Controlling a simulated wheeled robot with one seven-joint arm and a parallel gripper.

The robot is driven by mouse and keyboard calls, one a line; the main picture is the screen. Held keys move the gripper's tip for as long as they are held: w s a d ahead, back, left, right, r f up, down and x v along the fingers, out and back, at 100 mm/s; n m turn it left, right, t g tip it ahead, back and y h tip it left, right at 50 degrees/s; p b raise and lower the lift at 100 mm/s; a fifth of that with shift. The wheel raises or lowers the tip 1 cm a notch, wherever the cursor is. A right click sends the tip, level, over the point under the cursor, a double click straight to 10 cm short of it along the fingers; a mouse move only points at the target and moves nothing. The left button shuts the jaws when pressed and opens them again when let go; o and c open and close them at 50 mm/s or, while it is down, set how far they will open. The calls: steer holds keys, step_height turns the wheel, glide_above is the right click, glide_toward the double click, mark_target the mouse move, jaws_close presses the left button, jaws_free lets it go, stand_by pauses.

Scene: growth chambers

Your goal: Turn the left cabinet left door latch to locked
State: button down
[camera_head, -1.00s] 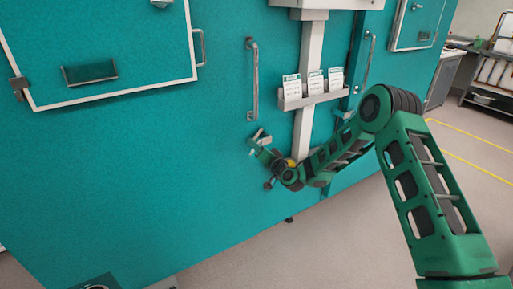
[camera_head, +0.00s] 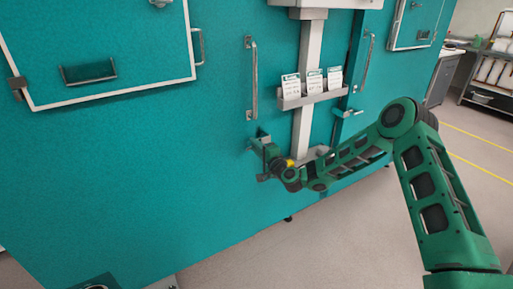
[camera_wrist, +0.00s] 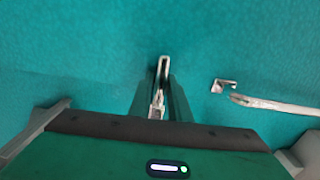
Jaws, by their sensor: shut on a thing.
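The left cabinet's left door is a teal panel (camera_head: 150,170). Its metal latch (camera_wrist: 162,66) shows in the wrist view between my fingers, its narrow loop-shaped end pointing away from the palm. My gripper (camera_wrist: 160,98) is shut on the latch; its fingers hide part of the lever. In the head view my gripper (camera_head: 261,142) is against the door, below the vertical door handle (camera_head: 254,80). That handle also shows in the wrist view (camera_wrist: 275,103), to the right of my fingers. The latch's exact angle is hard to tell in the head view.
A grey holder with several white cards (camera_head: 313,97) is fixed to the post (camera_head: 309,52) right of the handle. A white-framed hatch (camera_head: 110,88) is at upper left. Open grey floor (camera_head: 380,220) lies in front of the cabinet.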

steer(key=shift+w+d+f+m, duration=0.2)
steer(key=shift+w+d+m, duration=0.1)
steer(key=shift+d, duration=0.2)
steer(key=c, duration=1.7)
jaws_free()
steer(key=shift+o, duration=0.2)
steer(key=shift+s+a, duration=0.2)
steer(key=shift+a, duration=0.1)
steer(key=v, duration=1)
steer(key=shift+s+d, duration=0.2)
steer(key=shift+d, duration=0.15)
steer(key=shift+r, duration=0.1)
